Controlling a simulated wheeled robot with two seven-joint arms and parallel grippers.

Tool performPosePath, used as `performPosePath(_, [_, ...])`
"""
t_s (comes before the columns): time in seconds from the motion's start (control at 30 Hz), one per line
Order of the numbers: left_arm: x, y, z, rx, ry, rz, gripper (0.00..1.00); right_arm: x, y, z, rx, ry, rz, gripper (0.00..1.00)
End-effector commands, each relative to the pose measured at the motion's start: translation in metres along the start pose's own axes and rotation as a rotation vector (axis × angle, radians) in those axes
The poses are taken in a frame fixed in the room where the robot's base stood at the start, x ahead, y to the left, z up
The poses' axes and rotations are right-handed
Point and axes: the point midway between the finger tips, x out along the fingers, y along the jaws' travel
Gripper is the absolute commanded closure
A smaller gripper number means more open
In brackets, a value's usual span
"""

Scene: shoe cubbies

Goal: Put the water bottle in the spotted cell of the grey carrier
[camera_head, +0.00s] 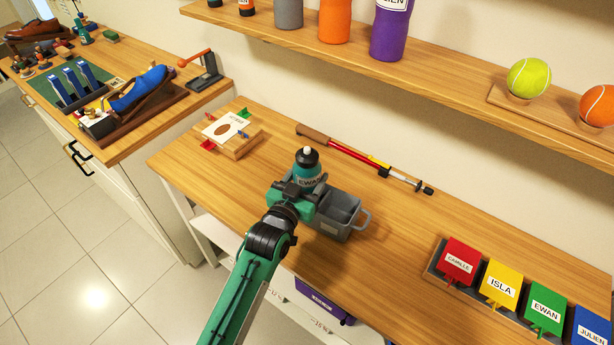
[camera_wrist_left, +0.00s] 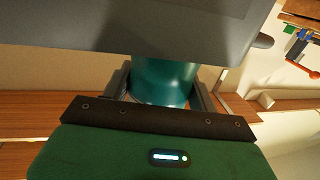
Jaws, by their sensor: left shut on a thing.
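The water bottle (camera_head: 307,170) is teal with a black cap, white tip and a label that seems to read EWAN. It stands upright at the left end of the grey carrier (camera_head: 336,229). My left gripper (camera_head: 303,190) is shut on it; the left wrist view shows the teal body (camera_wrist_left: 163,82) between the fingers. The grey wall (camera_wrist_left: 160,30) hides the bottle's lower end there, so I cannot tell how deep it sits or whether it touches the bottom. Open cells and a side handle show to the right. No spots are visible. My right gripper is out of view.
A red and black pole (camera_head: 350,152) lies behind the carrier. A wooden block with a card (camera_head: 226,127) is at the left. Coloured name flaps (camera_head: 500,283) stand at the right. A shelf with bottles (camera_head: 334,20) overhangs the back. Bare table lies right of the carrier.

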Motion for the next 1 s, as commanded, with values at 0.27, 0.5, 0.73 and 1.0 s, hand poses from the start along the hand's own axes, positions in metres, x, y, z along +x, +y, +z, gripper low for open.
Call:
performPosePath(0.27, [0.000,0.000,0.000,0.000,0.004,0.000,0.81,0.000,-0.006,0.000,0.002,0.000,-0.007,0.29])
performPosePath(0.5, [0.000,0.000,0.007,-0.001,0.004,0.000,0.81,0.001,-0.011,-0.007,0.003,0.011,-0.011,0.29])
performPosePath(0.73, [0.000,0.000,0.012,-0.001,0.004,0.000,0.81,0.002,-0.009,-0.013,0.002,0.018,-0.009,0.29])
performPosePath(1.0, [0.000,0.000,0.013,-0.001,0.000,0.000,0.19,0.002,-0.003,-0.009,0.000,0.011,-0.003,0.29])
